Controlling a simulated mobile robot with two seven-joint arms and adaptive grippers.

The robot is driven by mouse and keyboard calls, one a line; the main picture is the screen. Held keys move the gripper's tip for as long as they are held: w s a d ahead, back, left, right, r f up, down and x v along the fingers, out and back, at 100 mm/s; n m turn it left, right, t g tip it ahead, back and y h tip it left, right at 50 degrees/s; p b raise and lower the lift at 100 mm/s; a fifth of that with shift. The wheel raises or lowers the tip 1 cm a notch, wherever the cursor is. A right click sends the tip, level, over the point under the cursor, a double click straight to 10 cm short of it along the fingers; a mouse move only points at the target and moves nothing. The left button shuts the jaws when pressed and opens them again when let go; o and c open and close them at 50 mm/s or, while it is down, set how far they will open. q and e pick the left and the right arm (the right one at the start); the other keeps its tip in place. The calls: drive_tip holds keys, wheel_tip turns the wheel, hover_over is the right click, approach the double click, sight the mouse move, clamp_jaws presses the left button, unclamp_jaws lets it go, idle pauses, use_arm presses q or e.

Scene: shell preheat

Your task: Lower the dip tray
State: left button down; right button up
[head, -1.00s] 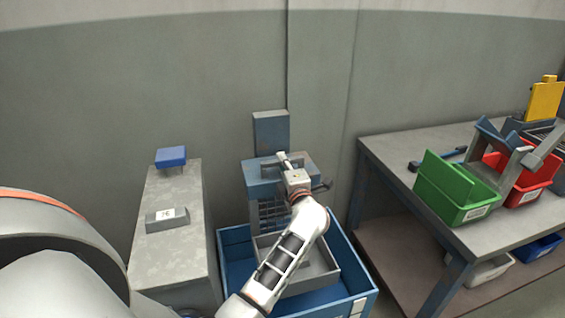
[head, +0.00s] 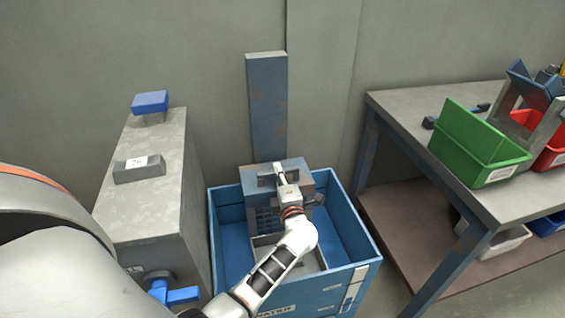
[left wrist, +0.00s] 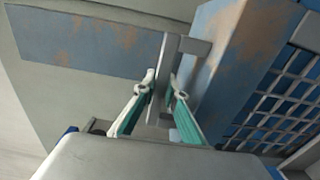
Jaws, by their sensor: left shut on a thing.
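The dip tray, a grey tray (head: 321,256) with a dark grate (head: 266,223), hangs from a rusty blue carriage (head: 303,178) on an upright blue post (head: 267,105). It sits down inside the blue tank (head: 365,250), whose label appears to read WATER. My left gripper (head: 281,172) is at the carriage's grey handle (head: 264,181). In the left wrist view, its fingers (left wrist: 161,82) are shut on the grey handle bar (left wrist: 170,50), with the grate (left wrist: 275,105) to the right. My left forearm hides part of the tray. My right gripper is not in view.
A grey cabinet (head: 135,215) with a blue button (head: 150,102) on top and a blue valve handle (head: 178,294) stands left of the tank. A workbench (head: 400,108) with a green bin (head: 470,150) and a red bin (head: 550,150) stands at right.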

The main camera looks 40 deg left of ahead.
use_arm(q)
wheel_tip(320, 180, down, 2)
drive_tip(key=shift+s+f, duration=0.1)
drive_tip(key=shift+f+b, duration=0.1)
drive_tip(key=shift+b, duration=0.25)
drive_tip(key=c, duration=2)
unclamp_jaws()
drive_tip(key=shift+f, duration=0.1)
drive_tip(key=shift+c, duration=0.2)
drive_tip(key=v, duration=0.7)
drive_tip(key=shift+d+r, duration=0.2)
drive_tip(key=shift+s+r, duration=0.1)
drive_tip(key=shift+s, duration=0.05)
